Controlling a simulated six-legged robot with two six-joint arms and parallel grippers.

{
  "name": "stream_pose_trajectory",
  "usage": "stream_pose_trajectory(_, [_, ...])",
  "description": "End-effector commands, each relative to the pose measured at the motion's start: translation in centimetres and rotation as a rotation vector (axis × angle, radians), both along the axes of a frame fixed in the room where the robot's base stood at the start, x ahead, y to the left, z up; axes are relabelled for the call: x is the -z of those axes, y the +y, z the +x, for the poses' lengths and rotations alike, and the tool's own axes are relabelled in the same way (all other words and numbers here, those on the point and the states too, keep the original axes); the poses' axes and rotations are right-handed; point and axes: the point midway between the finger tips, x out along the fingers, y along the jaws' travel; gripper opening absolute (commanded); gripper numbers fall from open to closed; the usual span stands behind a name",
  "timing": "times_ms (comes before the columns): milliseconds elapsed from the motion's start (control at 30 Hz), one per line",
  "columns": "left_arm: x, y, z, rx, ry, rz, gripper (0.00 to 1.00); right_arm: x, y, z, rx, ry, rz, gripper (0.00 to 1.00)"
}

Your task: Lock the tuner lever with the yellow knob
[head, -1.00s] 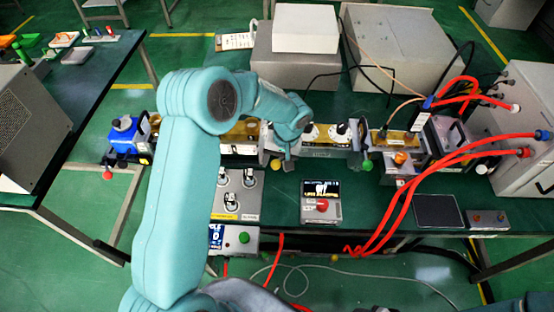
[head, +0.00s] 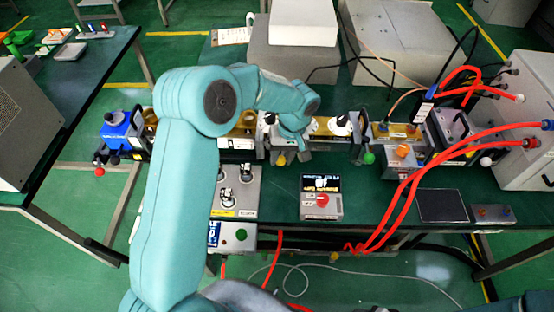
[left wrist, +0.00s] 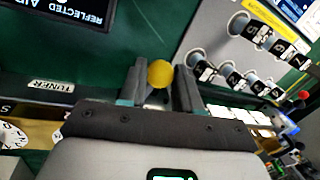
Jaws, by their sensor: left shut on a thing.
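The yellow knob (left wrist: 160,74) shows in the left wrist view between the two dark fingers of my left gripper (left wrist: 160,88). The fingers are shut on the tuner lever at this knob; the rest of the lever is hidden. In the head view the yellow knob (head: 281,159) sits at the front edge of the waveguide row. My left gripper (head: 291,147) is just above it, partly covered by my teal wrist. A TUNER label (left wrist: 50,86) lies left of the gripper in the left wrist view. My right gripper is not in view.
A green knob (head: 368,158) stands to the right on the same row. A control box with a red button (head: 322,200) and a panel of switches (head: 235,190) lie in front. Red hoses (head: 408,190) curve across the right side. Grey boxes (head: 300,45) stand behind.

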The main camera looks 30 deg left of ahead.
Motion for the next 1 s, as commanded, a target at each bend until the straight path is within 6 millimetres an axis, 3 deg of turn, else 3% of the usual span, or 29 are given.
stream_pose_trajectory(33, [0.4, -0.3, 0.3, -0.043, -0.007, 0.001, 0.0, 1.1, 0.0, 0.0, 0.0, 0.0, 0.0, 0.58])
stream_pose_trajectory(333, [0.1, -2.1, 1.3, -0.329, -0.006, 0.001, 0.0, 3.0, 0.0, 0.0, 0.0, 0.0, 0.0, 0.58])
stream_pose_trajectory(700, [-0.1, -3.5, 2.9, -0.623, -0.007, 0.001, 0.0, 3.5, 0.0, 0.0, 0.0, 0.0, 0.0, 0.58])
stream_pose_trajectory(1000, [-0.2, -3.9, 3.7, -0.756, -0.008, 0.001, 0.0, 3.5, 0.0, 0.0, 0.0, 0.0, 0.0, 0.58])
